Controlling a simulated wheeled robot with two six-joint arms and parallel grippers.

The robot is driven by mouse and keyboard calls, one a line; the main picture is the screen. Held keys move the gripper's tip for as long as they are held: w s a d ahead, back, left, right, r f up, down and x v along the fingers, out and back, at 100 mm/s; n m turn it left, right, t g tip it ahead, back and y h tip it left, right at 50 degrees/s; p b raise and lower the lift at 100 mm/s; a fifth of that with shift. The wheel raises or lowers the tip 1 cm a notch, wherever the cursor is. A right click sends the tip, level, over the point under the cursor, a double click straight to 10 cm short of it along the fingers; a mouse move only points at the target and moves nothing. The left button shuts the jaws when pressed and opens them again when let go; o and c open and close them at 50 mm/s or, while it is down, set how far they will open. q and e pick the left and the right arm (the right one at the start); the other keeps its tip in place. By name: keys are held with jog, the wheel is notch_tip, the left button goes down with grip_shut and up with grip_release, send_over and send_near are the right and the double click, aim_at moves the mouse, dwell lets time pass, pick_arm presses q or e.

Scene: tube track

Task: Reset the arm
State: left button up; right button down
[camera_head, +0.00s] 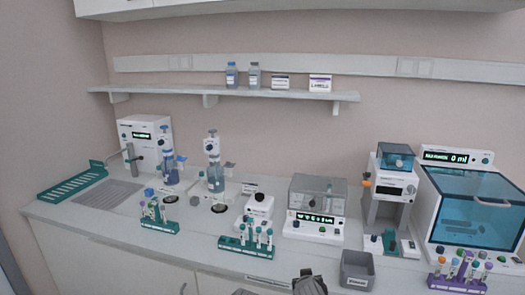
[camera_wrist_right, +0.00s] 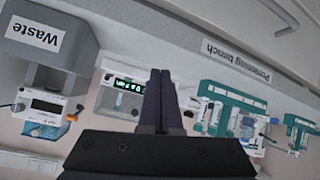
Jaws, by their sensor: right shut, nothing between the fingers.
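My right gripper (camera_head: 308,284) shows at the bottom edge of the head view, in front of the bench between a tube rack and the grey bin. In the right wrist view its two dark fingers (camera_wrist_right: 160,76) are together with nothing between them. It is apart from all the objects on the bench.
The grey waste bin (camera_head: 357,270) is right of my right gripper; its label shows in the wrist view (camera_wrist_right: 33,32). Green tube racks (camera_head: 246,249) and a purple rack (camera_head: 456,283) stand along the bench front (camera_head: 206,254). Machines (camera_head: 315,209) stand behind.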

jog(key=s+a+f+n+g, duration=0.1)
jog(key=s+a+f+g, duration=0.1)
jog(key=s, duration=0.4)
jog(key=s+a+f+n+g+p, duration=0.1)
jog(key=s+a+f+g, duration=0.2)
jog(key=s+g, duration=0.2)
jog(key=s+a+f+n+g, duration=0.1)
jog(key=s+a+f+g, duration=0.1)
jog(key=s, duration=0.7)
jog(key=shift+a+f+g+y, duration=0.25)
jog(key=shift+f+g+y, duration=0.05)
jog(key=shift+g, duration=0.6)
